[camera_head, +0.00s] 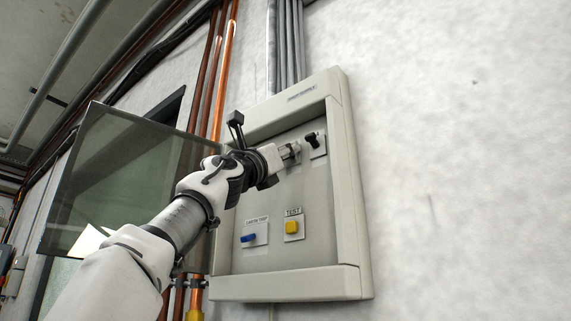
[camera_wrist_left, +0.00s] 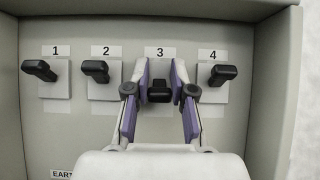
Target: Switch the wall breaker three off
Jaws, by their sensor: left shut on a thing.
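Breaker three (camera_wrist_left: 159,91) is a black lever on a white plate under the label "3" in the left wrist view. Its handle sits lower on its plate than the levers of breaker one (camera_wrist_left: 39,70), breaker two (camera_wrist_left: 95,71) and breaker four (camera_wrist_left: 223,74). My left gripper (camera_wrist_left: 160,93) has its purple-lined fingers on both sides of lever three and is shut on it. In the head view my left gripper (camera_head: 291,153) reaches into the grey wall cabinet (camera_head: 345,200); it hides breaker three there. Breaker four (camera_head: 313,140) shows just right of it. My right gripper is not in view.
The cabinet's glass door (camera_head: 120,170) stands open at the left, behind my arm. Lower in the cabinet are a yellow test button (camera_head: 292,228) and a blue switch (camera_head: 249,238). Copper pipes (camera_head: 213,80) run up the wall; the wall to the right is bare.

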